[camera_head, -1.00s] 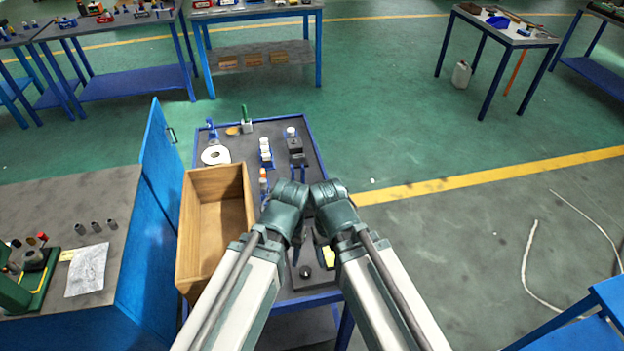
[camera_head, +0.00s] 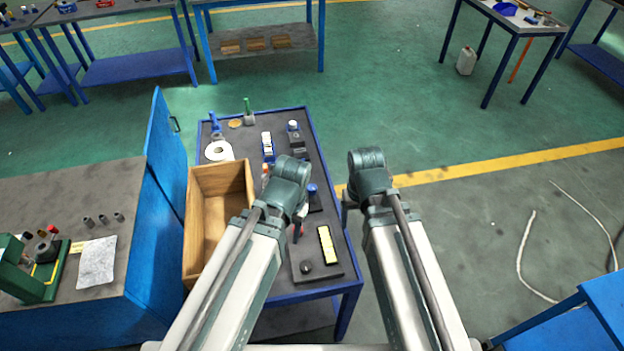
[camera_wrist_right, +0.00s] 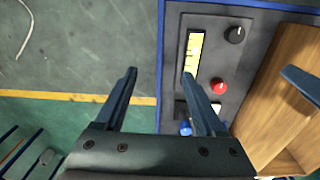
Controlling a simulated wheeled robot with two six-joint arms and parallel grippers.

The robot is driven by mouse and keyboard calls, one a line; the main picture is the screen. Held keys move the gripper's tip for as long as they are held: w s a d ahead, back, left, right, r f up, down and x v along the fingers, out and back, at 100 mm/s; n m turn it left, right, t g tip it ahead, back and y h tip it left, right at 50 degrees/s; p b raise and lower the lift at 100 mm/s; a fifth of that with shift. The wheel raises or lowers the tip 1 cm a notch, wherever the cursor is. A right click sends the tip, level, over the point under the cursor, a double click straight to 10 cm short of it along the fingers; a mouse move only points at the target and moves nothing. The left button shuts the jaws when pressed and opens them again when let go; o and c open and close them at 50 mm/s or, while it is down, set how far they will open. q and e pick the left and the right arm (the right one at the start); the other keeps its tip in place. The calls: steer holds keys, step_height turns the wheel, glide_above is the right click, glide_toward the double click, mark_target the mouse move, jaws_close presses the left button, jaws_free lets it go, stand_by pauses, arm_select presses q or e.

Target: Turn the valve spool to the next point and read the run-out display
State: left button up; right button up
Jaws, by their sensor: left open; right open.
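A dark panel (camera_head: 337,269) at the near end of the blue-edged table carries a yellow lit display strip (camera_head: 327,245) and a black knob (camera_head: 306,267). The display (camera_wrist_right: 193,55) also shows in the right wrist view, too small to read, with a red dome button (camera_wrist_right: 219,86). My right gripper (camera_wrist_right: 160,73) is open and empty over the table's edge, beside the display panel. I cannot clearly make out the valve spool; the left arm covers part of the table's middle.
An open wooden box (camera_head: 214,222) stands along the table's left side. A white ring (camera_head: 219,151), small blue-and-white parts (camera_head: 267,147) and a dark block with a white top (camera_head: 294,139) sit towards the far end.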

steer(key=w+d+r+m+p, duration=0.2)
steer(key=d+r+p, duration=0.2)
steer(key=d+r, duration=0.1)
steer(key=n, duration=1.7)
glide_above(312, 187)
arm_select(q)
step_height(312, 187, up, 4)
steer(key=shift+b, duration=0.45)
arm_select(e)
steer(key=shift+f, duration=0.5)
steer(key=shift+f, duration=0.1)
arm_select(q)
step_height(312, 187, down, 14)
steer(key=b, duration=1.3)
steer(key=shift+r+b, duration=0.1)
steer(key=shift+b, duration=0.3)
arm_select(e)
step_height(312, 187, down, 14)
steer(key=shift+r, duration=0.2)
jaws_close()
